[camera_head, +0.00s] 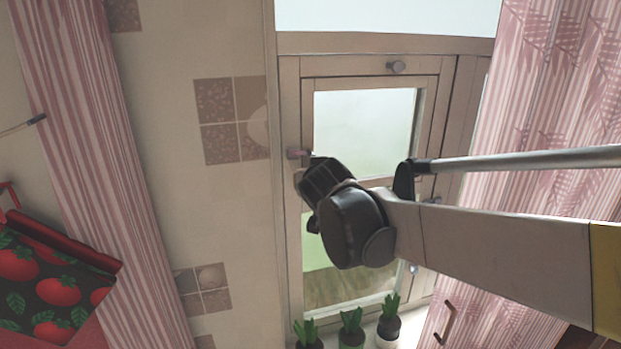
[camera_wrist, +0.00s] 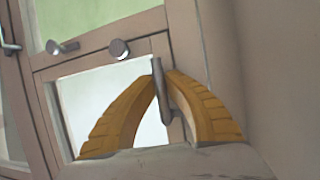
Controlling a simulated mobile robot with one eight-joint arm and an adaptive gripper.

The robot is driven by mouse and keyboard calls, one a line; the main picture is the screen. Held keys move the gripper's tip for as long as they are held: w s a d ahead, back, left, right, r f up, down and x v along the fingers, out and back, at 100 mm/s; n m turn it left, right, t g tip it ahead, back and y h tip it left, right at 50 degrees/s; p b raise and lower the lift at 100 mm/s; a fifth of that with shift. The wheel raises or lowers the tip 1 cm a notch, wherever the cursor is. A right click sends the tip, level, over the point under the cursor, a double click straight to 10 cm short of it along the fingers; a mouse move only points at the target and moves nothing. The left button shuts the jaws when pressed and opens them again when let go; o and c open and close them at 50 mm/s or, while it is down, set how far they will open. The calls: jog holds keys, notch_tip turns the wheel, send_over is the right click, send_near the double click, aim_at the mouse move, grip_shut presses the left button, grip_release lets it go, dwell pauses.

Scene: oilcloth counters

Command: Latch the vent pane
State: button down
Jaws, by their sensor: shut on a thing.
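The vent pane (camera_head: 363,125) is a small glazed sash in a beige wooden window frame, in the middle of the head view. Its glass also shows behind my fingers in the wrist view (camera_wrist: 88,88). A grey latch handle (camera_wrist: 160,92) stands at the edge of the sash in the wrist view. The yellow curved fingers of my gripper (camera_wrist: 164,78) are shut on this handle, one on each side. In the head view my arm and wrist hide the fingers and part of the sash. I cannot tell whether the pane sits fully flush.
A round knob (camera_head: 396,67) sits on the frame above the pane. Potted plants (camera_head: 351,328) stand on the sill below. Pink striped curtains hang at the left (camera_head: 85,130) and right (camera_head: 535,90). A tomato-print cloth (camera_head: 50,280) lies at the lower left.

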dwell(0.4)
jog(key=c, duration=1.4)
grip_release()
jog(key=shift+d, duration=0.1)
jog(key=v, duration=1.2)
jog(key=shift+f, duration=0.1)
